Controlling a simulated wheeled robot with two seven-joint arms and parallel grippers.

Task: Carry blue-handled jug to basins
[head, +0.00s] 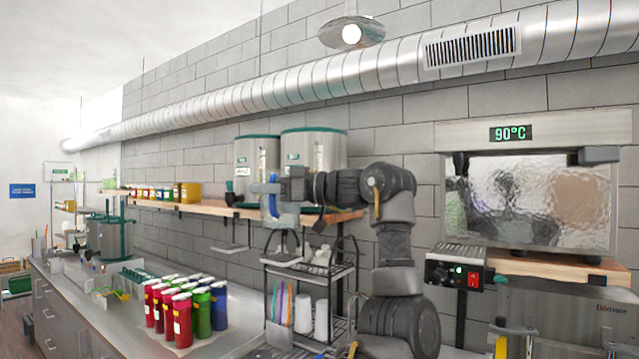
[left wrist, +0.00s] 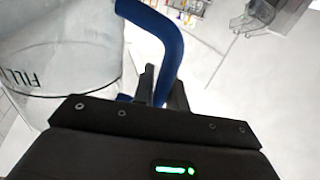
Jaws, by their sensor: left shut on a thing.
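The blue-handled jug is held up in front of the shelf in the head view; its blue handle (head: 270,201) shows, while its clear body is hard to make out. In the left wrist view the clear jug (left wrist: 62,50) fills the upper left, with dark "FILL" lettering on it, and its curved blue handle (left wrist: 168,45) comes down between the fingers. My left gripper (head: 277,188) is shut on the handle; it also shows in the left wrist view (left wrist: 159,88). I cannot make out the basins for sure. My right gripper is not in view.
Red, green and blue lidded cups (head: 186,306) stand on the counter (head: 95,315). A black wire rack (head: 312,275) with white cups is below my left gripper. Two steel dispensers (head: 313,150) stand on the wooden shelf (head: 190,206). A machine reading 90°C (head: 535,185) is at right.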

